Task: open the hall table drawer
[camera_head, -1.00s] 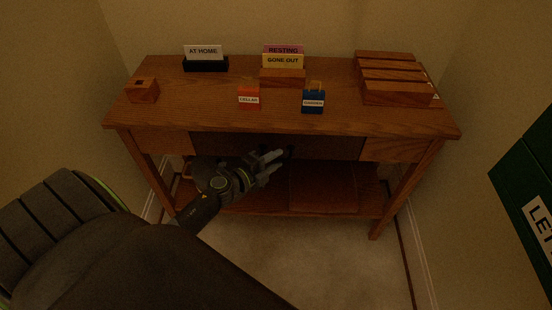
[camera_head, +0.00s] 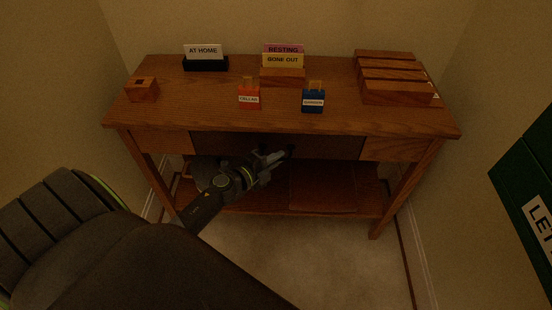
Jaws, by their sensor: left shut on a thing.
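The wooden hall table (camera_head: 290,119) stands against the wall. Its drawer front (camera_head: 330,146) sits in the middle under the top, between two fixed side panels, and looks about level with them. My left gripper (camera_head: 275,158) reaches in from the lower left and is shut at the drawer front, on what seems to be the dark drawer handle (camera_head: 291,151). The fingers hide most of the handle and part of the front. My right gripper is not in view.
On the top are a card holder (camera_head: 205,65), a card stand (camera_head: 283,78), a wooden block (camera_head: 142,91), a red tag (camera_head: 249,98), a blue tag (camera_head: 313,102) and a slatted wooden rack (camera_head: 395,80). A lower shelf (camera_head: 265,207) lies beneath. A green box (camera_head: 525,190) is at right.

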